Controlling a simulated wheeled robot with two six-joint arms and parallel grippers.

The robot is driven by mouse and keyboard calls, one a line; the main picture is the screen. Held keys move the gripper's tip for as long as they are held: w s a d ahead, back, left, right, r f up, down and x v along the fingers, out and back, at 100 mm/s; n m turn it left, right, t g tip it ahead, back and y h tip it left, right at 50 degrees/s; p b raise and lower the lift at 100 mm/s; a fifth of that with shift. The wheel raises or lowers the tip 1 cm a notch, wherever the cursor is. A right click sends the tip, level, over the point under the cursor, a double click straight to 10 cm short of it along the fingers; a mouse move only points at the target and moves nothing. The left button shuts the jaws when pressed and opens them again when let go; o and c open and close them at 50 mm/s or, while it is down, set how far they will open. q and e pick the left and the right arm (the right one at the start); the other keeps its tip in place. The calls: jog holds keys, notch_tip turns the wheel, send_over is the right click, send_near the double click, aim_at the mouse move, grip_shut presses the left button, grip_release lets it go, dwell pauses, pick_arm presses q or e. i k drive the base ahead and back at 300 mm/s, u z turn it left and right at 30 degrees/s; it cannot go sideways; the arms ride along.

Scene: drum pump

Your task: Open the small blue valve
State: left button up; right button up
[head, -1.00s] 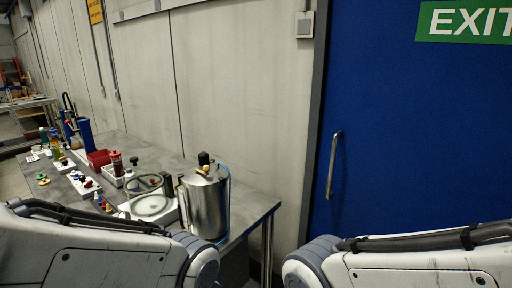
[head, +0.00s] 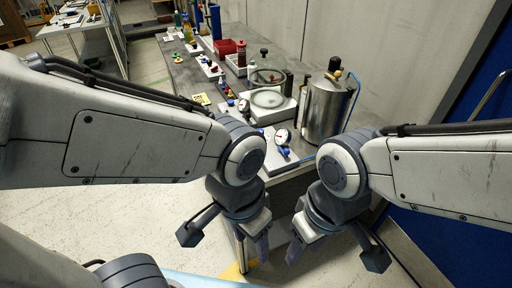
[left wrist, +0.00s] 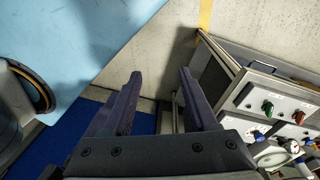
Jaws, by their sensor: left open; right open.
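A small blue valve handle (head: 284,152) shows in the head view, just below a round white gauge (head: 282,136) near the front end of the bench. My left gripper (head: 254,246) hangs in front of the bench end, lower in the picture than the valve and apart from it. It is open and empty; in the left wrist view its two fingers (left wrist: 160,92) stand wide apart over the floor. My right gripper (head: 299,248) hangs just to the right of it, also open.
A steel tank (head: 324,108) stands right of the gauge. A glass vessel on a white base (head: 268,112), a red bin (head: 228,48) and several small valves fill the bench (head: 200,80). A blue door (head: 490,120) is at the right. Floor (head: 150,215) is clear at left.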

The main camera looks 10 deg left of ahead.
aim_at(286, 151)
jog(key=z, duration=0.15)
jog(key=i, duration=0.9)
jog(key=z, duration=0.25)
